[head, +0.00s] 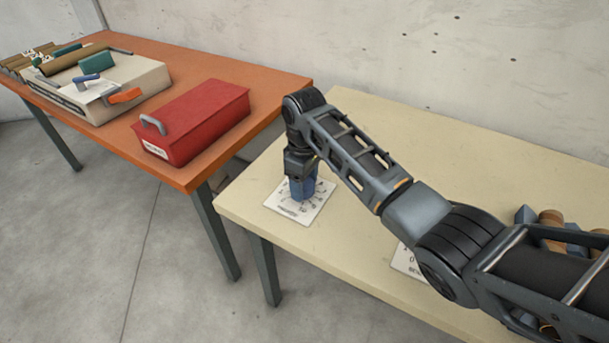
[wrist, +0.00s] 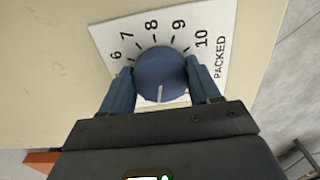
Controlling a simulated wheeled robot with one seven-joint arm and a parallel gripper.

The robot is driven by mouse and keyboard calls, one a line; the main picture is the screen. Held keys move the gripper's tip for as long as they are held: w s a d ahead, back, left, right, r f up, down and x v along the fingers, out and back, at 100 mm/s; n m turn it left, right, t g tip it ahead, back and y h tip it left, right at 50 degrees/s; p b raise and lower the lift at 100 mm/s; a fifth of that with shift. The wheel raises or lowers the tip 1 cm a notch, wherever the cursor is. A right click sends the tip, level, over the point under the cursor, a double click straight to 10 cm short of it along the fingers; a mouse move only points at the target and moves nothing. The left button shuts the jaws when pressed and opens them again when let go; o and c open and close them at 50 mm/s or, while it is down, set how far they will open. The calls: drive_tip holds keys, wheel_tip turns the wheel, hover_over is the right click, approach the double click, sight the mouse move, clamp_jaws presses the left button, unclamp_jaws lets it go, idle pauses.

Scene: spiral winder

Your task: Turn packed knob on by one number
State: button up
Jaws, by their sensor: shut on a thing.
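In the wrist view the numbers 6 to 10 show along the far side; the near part of the dial is hidden by my gripper. A pale pointer line on the knob points toward my gripper, and the number it points at is hidden. My gripper (wrist: 162,85) is shut on the knob, one finger on each side. In the head view my gripper (head: 301,190) comes down on the dial plate (head: 318,206) near the table's left corner.
The dial plate lies on a cream table (head: 390,120). A second white label (head: 405,262) is partly hidden under my arm. Wooden and blue-grey parts (head: 551,218) lie at the right. An orange table (head: 278,84) at the left holds a red box (head: 195,118) and a cream machine (head: 140,75).

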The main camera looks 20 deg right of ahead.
drive_tip(key=shift+s+f+m+p, duration=0.1)
drive_tip(key=shift+m+p, duration=0.35)
drive_tip(key=shift+m, duration=0.25)
drive_tip(key=shift+s+f+m+p, duration=0.1)
drive_tip(key=shift+m+p, duration=0.35)
drive_tip(key=shift+m, duration=0.25)
drive_tip(key=shift+f, duration=0.1)
drive_tip(key=o, duration=1.1)
drive_tip(key=shift+w, duration=0.1)
drive_tip(key=shift+c, duration=0.2)
drive_tip(key=shift+r, duration=0.2)
drive_tip(key=shift+r, duration=3.8)
